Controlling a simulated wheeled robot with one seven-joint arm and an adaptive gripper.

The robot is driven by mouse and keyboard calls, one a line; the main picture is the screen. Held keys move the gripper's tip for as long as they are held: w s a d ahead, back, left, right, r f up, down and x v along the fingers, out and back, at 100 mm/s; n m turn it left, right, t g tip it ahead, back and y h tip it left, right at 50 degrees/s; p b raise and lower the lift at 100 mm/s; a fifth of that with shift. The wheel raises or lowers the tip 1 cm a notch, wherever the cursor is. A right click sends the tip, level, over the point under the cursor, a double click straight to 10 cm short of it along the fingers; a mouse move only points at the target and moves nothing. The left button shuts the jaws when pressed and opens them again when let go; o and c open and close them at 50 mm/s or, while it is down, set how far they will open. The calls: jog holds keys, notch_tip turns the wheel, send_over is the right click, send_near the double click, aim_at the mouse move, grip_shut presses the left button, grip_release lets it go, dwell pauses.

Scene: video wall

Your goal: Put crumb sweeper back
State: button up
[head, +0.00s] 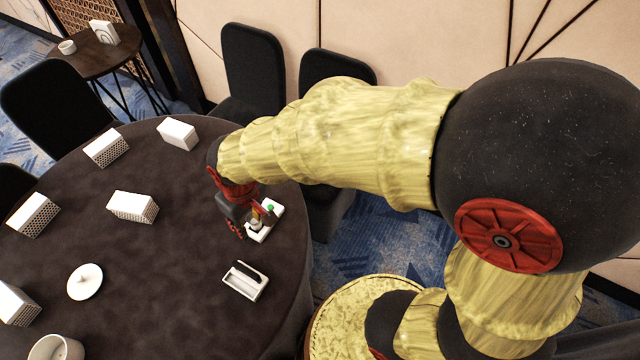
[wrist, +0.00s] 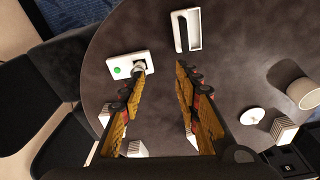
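My gripper (wrist: 160,72) is open in the wrist view, with its two fingers apart and bare table between them. In the head view my gripper (head: 238,215) is over the table's right side, partly covering a white block with a green dot (head: 267,222). In the wrist view this block (wrist: 117,69) lies beyond the left fingertip, with a small upright dark-and-light item at its end. A white rectangular piece with a black bar (head: 245,280) lies nearer the table's right edge. It also shows in the wrist view (wrist: 193,29). I cannot tell which piece is the crumb sweeper.
The round dark table (head: 180,235) carries several white patterned boxes, a white lidded dish (head: 85,281) and a white cup (head: 57,348). Black chairs (head: 253,72) stand behind it. A small side table (head: 90,58) is at the far left. The table's middle is clear.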

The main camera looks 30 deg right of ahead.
jog(key=s+d+r+m+t, duration=0.2)
jog(key=s+d+r, duration=0.3)
jog(key=d+r, duration=0.2)
jog(key=s+d+r+m+t, duration=0.2)
jog(key=s+d+r, duration=0.3)
jog(key=d+r, duration=0.3)
notch_tip(320, 180, up, 3)
jog(key=shift+r+h, duration=0.1)
jog(key=shift+h, duration=0.2)
jog(key=shift+f+b, duration=0.85)
jog(key=shift+f, duration=0.05)
jog(key=shift+a, duration=0.15)
